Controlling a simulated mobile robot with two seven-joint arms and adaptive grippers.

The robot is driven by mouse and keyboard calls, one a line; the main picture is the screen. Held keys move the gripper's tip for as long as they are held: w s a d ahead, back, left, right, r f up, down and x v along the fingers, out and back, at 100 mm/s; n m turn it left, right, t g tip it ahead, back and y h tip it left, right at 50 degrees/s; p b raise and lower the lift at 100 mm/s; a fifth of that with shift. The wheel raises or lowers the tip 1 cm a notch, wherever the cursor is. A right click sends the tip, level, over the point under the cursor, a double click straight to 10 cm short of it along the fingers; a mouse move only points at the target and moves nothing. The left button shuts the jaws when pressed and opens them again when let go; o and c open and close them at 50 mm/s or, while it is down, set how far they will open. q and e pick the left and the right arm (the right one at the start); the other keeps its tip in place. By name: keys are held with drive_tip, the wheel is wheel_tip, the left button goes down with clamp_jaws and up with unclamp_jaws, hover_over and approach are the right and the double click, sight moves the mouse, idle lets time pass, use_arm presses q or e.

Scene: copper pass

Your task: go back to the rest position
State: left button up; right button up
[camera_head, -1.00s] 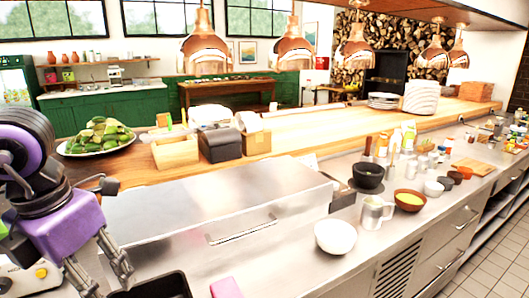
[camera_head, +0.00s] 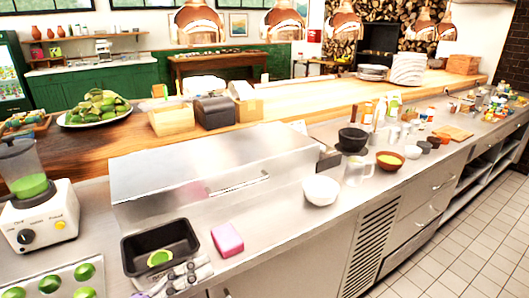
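My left gripper (camera_head: 190,275) is low at the bottom edge of the head view, just in front of a black tray (camera_head: 186,230). Its grey fingers point right, with a bit of purple behind them. They look empty, but the angle hides how far apart they are. A green piece, like a cut lime (camera_head: 160,258), lies at the front of the black tray, close to the fingers. My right gripper cannot be made out.
A pink block (camera_head: 228,239) lies right of the black tray. A blender (camera_head: 35,205) with green contents stands at the left, behind a metal tray (camera_head: 22,279) of limes. A white bowl (camera_head: 321,190) stands on the steel counter.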

use_arm(q)
drive_tip(key=s+a+f+n+t+y, duration=0.25)
drive_tip(key=a+f+n+y, duration=0.35)
drive_tip(key=f+n+y, duration=0.45)
drive_tip(key=s+a+f+n+t+y, duration=0.25)
drive_tip(key=a+f+n+y, duration=0.4)
drive_tip(key=f, duration=0.65)
drive_tip(key=s+d+f+n+g+y, duration=0.15)
drive_tip(key=s+f+n+g, duration=0.55)
drive_tip(key=s+f, duration=0.95)
wheel_tip(320, 180, up, 7)
drive_tip(key=w+d+p, duration=0.1)
drive_tip(key=p, duration=0.4)
drive_tip(key=shift+d+r+t+h+p, duration=0.15)
drive_tip(key=shift+d+t+h+p, duration=0.05)
drive_tip(key=shift+t+h+p, duration=0.15)
use_arm(e)
wheel_tip(320, 180, up, 6)
drive_tip(key=w+a, duration=0.1)
drive_tip(key=w, duration=0.1)
drive_tip(key=shift+w+a+f, duration=0.15)
drive_tip(key=shift+w, duration=0.05)
use_arm(q)
drive_tip(key=shift+w, duration=0.1)
